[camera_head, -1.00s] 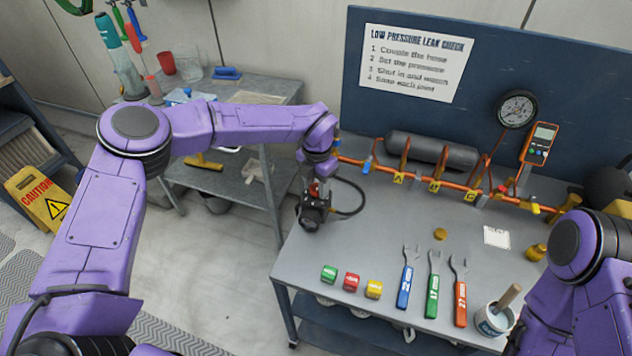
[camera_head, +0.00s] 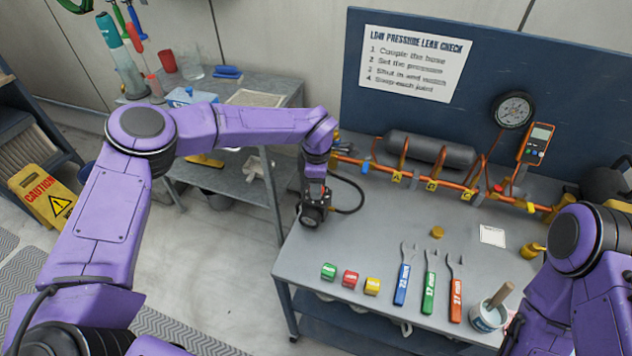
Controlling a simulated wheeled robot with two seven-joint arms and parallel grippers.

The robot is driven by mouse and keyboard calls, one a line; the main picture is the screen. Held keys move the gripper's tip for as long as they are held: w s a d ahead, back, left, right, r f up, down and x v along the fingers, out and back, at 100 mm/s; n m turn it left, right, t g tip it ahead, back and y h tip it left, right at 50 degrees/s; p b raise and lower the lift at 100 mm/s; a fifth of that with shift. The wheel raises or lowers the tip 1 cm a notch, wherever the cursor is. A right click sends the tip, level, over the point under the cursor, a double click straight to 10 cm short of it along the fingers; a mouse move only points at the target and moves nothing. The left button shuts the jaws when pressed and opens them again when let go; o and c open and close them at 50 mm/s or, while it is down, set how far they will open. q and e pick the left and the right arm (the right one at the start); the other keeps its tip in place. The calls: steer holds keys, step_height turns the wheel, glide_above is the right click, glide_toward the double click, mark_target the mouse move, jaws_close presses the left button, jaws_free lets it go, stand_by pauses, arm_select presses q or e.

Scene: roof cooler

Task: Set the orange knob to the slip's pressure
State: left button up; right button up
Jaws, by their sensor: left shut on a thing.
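My left gripper (camera_head: 313,190) points down at the table's left end, onto the top of a black regulator-like device (camera_head: 312,213) with a round face. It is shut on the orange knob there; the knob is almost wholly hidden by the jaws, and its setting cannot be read. The slip (camera_head: 493,236), a small white paper, lies flat at the right of the table; its writing is too small to read. My right arm shows at the right edge, but its gripper is not in view.
An orange pipe run with yellow tags (camera_head: 433,185) crosses the table's back. A dial gauge (camera_head: 513,110) and an orange meter (camera_head: 537,143) stand behind it. Coloured blocks (camera_head: 350,279), several wrenches (camera_head: 428,285) and a pot with a brush (camera_head: 488,317) lie in front.

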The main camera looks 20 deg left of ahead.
arm_select(q)
steer(key=shift+w+r+m, duration=0.15)
steer(key=shift+r+m, duration=0.05)
steer(key=shift+m, duration=1)
steer(key=o, duration=1.1)
steer(key=shift+f, duration=0.1)
steer(key=shift+c, duration=0.2)
step_height(320, 180, up, 11)
steer(key=b, duration=0.2)
steer(key=shift+f, duration=0.2)
